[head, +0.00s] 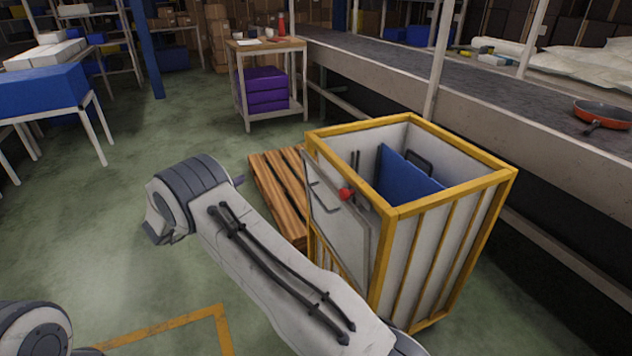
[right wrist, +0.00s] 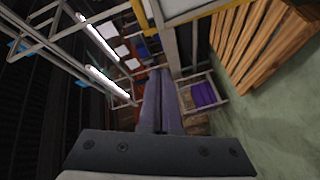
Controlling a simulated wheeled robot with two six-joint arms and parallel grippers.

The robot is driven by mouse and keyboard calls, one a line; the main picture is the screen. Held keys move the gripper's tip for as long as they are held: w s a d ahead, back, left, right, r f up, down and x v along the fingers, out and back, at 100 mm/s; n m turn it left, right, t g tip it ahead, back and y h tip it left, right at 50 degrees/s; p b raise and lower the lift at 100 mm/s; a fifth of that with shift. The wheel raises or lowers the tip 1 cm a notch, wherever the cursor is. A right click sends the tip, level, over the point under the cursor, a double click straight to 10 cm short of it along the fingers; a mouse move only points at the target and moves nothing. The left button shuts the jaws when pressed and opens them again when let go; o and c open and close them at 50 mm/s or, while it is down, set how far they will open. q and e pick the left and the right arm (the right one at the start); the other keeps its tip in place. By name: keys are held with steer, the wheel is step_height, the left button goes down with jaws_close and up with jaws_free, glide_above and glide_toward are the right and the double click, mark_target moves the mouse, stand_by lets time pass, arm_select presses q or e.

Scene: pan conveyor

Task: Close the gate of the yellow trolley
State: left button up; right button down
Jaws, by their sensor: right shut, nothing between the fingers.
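The yellow trolley (head: 447,197) has a yellow frame and pale walls, and stands right of the middle in the head view. Its gate (head: 335,222) is a pale panel with a bent handle on the trolley's left side, with a red latch (head: 347,194) near its top. The panel looks tilted slightly out from the yellow frame; my arm hides its lower part. My right gripper shows in the right wrist view (right wrist: 158,102), shut and empty. In the head view my right wrist, left of the gate and apart from it, mostly hides that gripper. My left gripper is out of view.
A blue panel (head: 400,178) is inside the trolley. A wooden pallet (head: 272,190) lies just left of it. The conveyor (head: 490,88) with an orange pan (head: 603,112) runs behind. A small table (head: 265,44) holds purple crates (head: 266,90).

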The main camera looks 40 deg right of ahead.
mark_target(330, 184)
steer(key=s+d+f+m+g+h+p, duration=0.1)
steer(key=s+d+f+g, duration=0.15)
steer(key=s+g, duration=0.25)
steer(key=s+d+f+m+g+h, duration=0.1)
steer(key=s+d+g, duration=0.2)
steer(key=s+g, duration=0.25)
steer(key=p+x, duration=0.1)
steer(key=x, duration=1.2)
steer(key=shift+d+r+p, duration=0.15)
steer(key=shift+p, duration=0.2)
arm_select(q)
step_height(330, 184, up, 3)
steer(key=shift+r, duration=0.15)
